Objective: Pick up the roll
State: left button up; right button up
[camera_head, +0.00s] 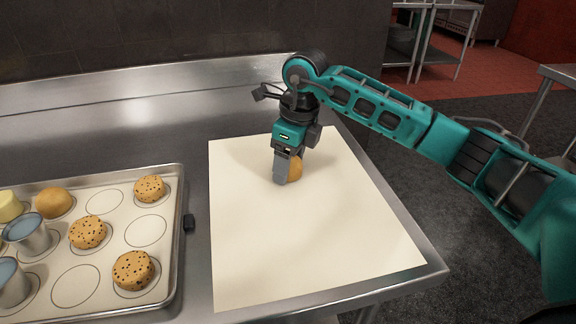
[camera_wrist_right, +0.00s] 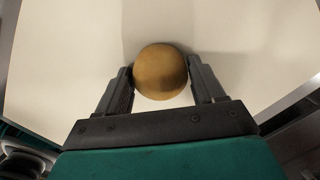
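The roll (camera_head: 295,168) is a round, plain golden-brown ball over the white sheet, toward its far side. My right gripper (camera_head: 287,176) points down at it, and a grey finger hides part of it in the head view. In the right wrist view the roll (camera_wrist_right: 160,72) sits between the two dark fingertips, which press close against its left and right sides with no clear gap. I cannot tell whether it is lifted off the sheet. My left gripper is not in view.
The white sheet (camera_head: 310,250) lies on a steel table and is otherwise bare. At left, a metal baking tray (camera_head: 178,215) holds chocolate-chip cookies (camera_head: 133,270), another plain brown ball (camera_head: 53,203) and metal cups (camera_head: 27,234).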

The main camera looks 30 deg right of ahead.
jog(key=c, duration=0.6)
